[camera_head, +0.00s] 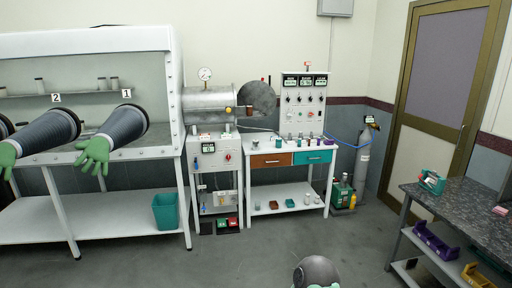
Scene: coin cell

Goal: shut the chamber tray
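The chamber (210,104) is a horizontal metal cylinder joined to the right side of the glovebox. Its round door (257,97) stands swung open to the right of the cylinder mouth. A small reddish-brown item (249,111) shows at the mouth, between cylinder and door. The tray itself is too small and far away to make out, so I cannot tell how far out it is. Neither of my grippers can be made out in view. A rounded grey part (316,271) shows at the bottom edge; I cannot tell what it is.
The glovebox (85,75) with long gloves stands at left, a teal bin (165,211) below it. A white bench (290,173) with drawers and a control panel (303,105) stands right of the chamber. A dark counter (470,210) is at right. The middle floor is clear.

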